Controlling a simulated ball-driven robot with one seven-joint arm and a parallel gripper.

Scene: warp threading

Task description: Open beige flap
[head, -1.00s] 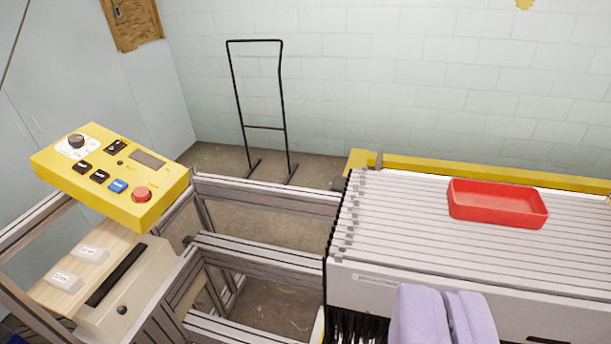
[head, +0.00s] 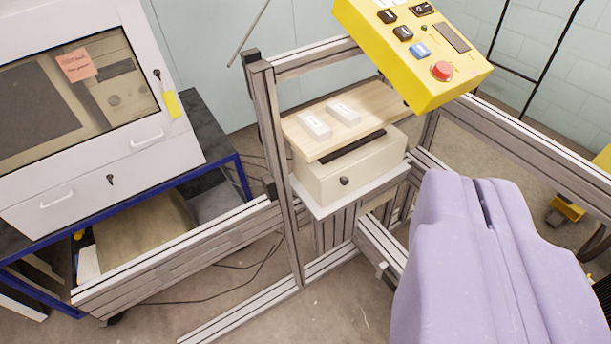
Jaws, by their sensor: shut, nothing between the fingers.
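The beige flap (head: 367,171), with a dark round knob (head: 344,181), is the front of a beige box under a wooden board in the middle of the head view. It appears closed. A black slot (head: 352,147) runs above it. My lavender gripper (head: 482,184) is at the lower right, shut and empty, with a thin gap line between its fingers. In the picture it is right of the flap and apart from it.
A yellow control panel (head: 415,50) with buttons overhangs at upper right. Metal frame bars (head: 276,165) stand left of the box. Two white labelled blocks (head: 328,119) lie on the wooden board (head: 300,140). A white cabinet (head: 100,160) is at left.

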